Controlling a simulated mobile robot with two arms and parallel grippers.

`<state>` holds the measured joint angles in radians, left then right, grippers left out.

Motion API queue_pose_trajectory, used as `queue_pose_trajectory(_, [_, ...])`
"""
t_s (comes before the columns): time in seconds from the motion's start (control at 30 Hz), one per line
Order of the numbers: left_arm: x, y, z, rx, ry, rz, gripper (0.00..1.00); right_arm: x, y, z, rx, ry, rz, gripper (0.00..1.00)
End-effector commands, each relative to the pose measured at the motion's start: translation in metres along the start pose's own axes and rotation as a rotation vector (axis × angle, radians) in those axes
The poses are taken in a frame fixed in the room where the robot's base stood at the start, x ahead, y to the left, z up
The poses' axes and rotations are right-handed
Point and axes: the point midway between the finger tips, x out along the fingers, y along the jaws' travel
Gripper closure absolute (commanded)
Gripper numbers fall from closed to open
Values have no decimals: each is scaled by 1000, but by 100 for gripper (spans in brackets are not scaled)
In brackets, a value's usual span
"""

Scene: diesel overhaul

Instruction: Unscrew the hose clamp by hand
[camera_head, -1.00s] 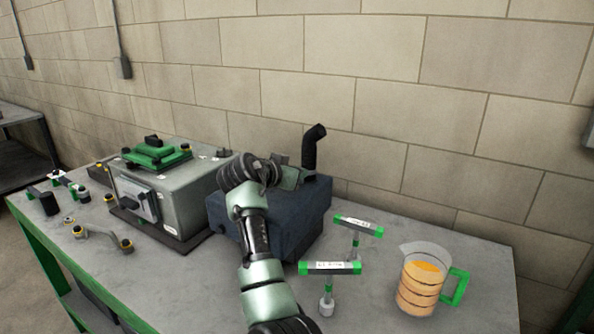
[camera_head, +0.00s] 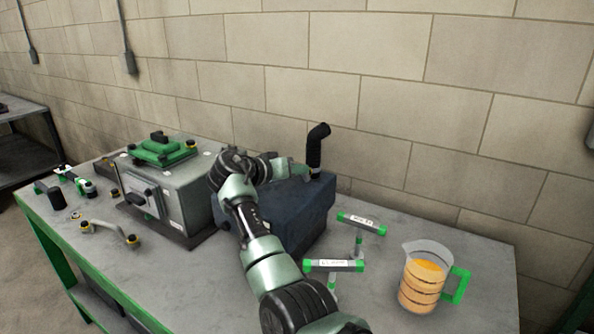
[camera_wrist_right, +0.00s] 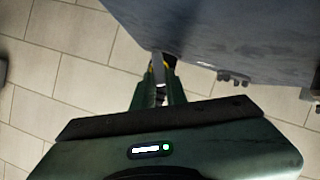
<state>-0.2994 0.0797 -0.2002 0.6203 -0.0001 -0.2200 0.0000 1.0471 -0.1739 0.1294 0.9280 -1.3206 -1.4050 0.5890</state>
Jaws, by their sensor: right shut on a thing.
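A black bent hose (camera_head: 315,150) stands upright on the dark blue block (camera_head: 292,215). My right gripper (camera_head: 306,172) is at the foot of the hose, at its left side. The hose clamp is too small to make out in the head view, with the gripper beside it. In the right wrist view my right gripper (camera_wrist_right: 158,92) is shut on a small grey part with a bit of yellow beside it, which appears to be the hose clamp. My left gripper is not in view.
A grey engine box with a green cover (camera_head: 160,150) stands left of the block. Two T-handle tools (camera_head: 361,222) (camera_head: 333,266) stand right of it. A measuring jug with orange liquid (camera_head: 424,280) is further right. Small parts lie on the bench's left end.

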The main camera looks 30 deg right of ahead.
Motion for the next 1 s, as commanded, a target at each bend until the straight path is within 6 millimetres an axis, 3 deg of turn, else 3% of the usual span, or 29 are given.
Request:
queue_pose_trajectory(0.3, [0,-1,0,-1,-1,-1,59,2,3,-5,4,9,4,100])
queue_pose_trajectory(0.33, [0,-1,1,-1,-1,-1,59,2,3,-5,4,9,4,79])
queue_pose_trajectory(0.4, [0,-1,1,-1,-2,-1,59,2,3,-4,4,8,4,65])
queue_pose_trajectory(0.77, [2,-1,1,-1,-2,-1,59,-4,0,-1,3,4,1,65])
queue_pose_trajectory(1.0, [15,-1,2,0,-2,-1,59,-40,-1,0,5,4,0,65])
